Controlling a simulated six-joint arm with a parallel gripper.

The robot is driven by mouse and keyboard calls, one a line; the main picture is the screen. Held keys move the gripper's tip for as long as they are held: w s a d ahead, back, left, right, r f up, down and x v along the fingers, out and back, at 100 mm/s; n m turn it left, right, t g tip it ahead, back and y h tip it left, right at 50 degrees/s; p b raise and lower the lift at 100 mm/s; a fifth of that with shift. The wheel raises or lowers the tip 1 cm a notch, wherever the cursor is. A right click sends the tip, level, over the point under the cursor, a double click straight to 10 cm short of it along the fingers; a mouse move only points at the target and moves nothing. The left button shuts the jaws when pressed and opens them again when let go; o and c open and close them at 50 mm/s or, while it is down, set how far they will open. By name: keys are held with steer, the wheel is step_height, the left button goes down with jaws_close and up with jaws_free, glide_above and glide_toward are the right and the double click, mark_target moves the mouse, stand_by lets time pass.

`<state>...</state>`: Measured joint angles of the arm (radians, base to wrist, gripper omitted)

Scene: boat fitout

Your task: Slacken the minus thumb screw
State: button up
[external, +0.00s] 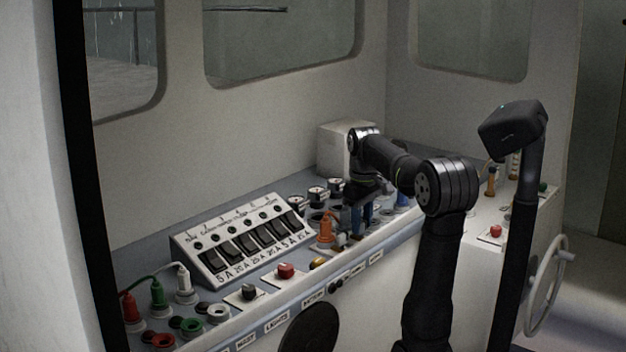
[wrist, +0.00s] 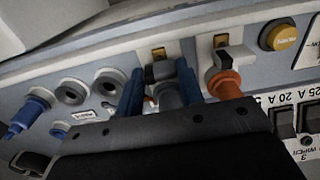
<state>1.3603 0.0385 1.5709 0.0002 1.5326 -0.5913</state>
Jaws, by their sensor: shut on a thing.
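The minus thumb screw seems to be the dark grey cylinder (wrist: 166,92) in the wrist view, in front of a white block with a brass tab (wrist: 158,54). My gripper (wrist: 160,76) has one blue finger on each side of it and is shut on it. In the external view my gripper (external: 362,216) points down at the console, and its fingers hide the screw. An orange screw or plug (wrist: 226,84) stands beside it with its own brass tab. This orange part also shows in the external view (external: 326,228), left of my fingers.
A sloped switch panel (external: 245,240) stands left of my gripper. Grey sockets (wrist: 110,80) and a blue plug (wrist: 28,115) lie left in the wrist view. A yellow button (wrist: 280,36) is at its upper right. A white box (external: 340,148) stands behind.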

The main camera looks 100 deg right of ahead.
mark_target(363, 223)
steer(key=o, duration=1)
step_height(363, 223, up, 18)
steer(key=shift+f, duration=0.25)
steer(key=shift+f, duration=0.1)
step_height(363, 223, down, 17)
steer(key=shift+f, duration=0.15)
stand_by(0.7)
